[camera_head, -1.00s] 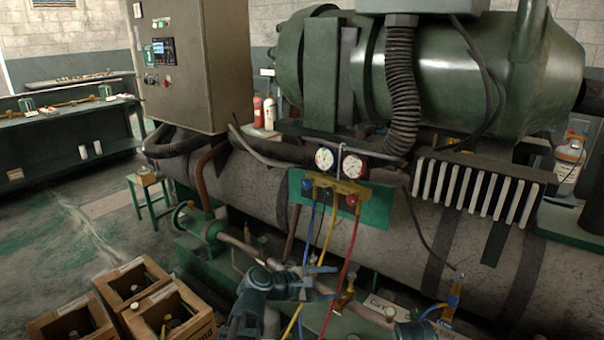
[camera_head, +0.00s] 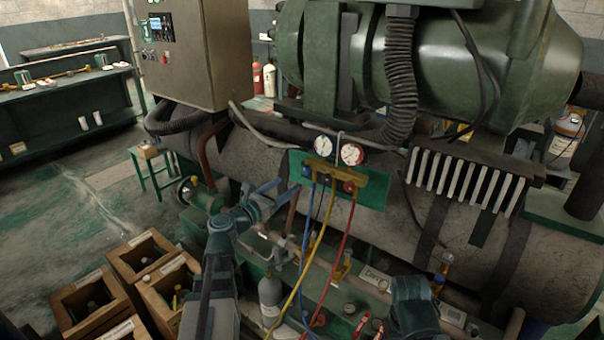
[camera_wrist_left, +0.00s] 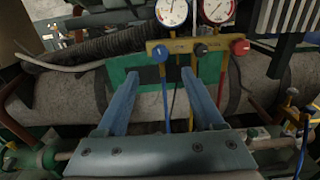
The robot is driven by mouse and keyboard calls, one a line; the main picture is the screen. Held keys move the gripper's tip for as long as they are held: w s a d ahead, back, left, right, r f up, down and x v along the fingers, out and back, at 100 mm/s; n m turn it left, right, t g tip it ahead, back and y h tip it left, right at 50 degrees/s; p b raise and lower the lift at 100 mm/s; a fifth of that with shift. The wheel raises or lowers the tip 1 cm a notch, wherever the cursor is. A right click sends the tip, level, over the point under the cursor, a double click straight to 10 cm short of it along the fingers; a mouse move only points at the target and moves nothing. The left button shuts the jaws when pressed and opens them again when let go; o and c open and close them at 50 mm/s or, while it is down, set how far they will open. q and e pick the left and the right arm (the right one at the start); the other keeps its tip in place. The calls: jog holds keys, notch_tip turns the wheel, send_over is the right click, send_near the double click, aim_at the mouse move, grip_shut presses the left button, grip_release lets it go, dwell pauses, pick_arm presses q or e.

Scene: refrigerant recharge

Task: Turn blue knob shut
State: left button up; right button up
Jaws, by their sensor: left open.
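The blue knob (camera_head: 306,171) is on the left end of the brass gauge manifold, which hangs in front of a green panel. In the left wrist view the blue knob (camera_wrist_left: 159,53) faces me, just beyond and between the fingertips. My left gripper (camera_head: 276,194) is open and empty, to the left of and slightly below the knob in the head view. In the left wrist view its two blue fingers (camera_wrist_left: 160,76) are spread apart, with a gap between them and the knob.
The manifold (camera_head: 347,179) also carries a black knob (camera_head: 324,179), a red knob (camera_head: 349,187) and two gauges (camera_head: 338,150). Blue, yellow and red hoses hang below it. A grey cylinder (camera_head: 270,298) stands below, and wooden crates (camera_head: 140,256) sit at lower left.

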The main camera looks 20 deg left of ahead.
aim_at(304, 171)
pick_arm(q)
jog(key=x, duration=0.9)
jog(key=shift+w+d, duration=0.1)
jog(key=shift+w, duration=0.05)
grip_shut()
